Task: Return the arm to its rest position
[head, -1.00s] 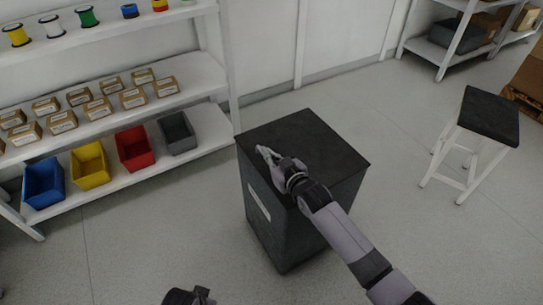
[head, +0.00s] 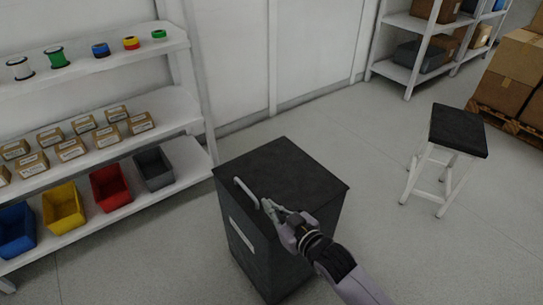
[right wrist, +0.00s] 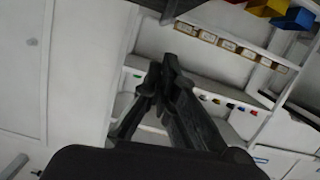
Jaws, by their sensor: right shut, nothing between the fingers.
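My right arm comes in from the bottom right of the head view. Its gripper (head: 268,206) is in front of the front top edge of a black box-shaped bin (head: 290,168). The fingers are closed together and hold nothing. In the right wrist view the dark fingers of the gripper (right wrist: 162,72) also meet near their tips, with nothing between them. My left gripper is not in view.
A shelf (head: 185,155) with boxes, spools and coloured bins stands left. A black-topped stool (head: 458,130) stands right, with open floor between.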

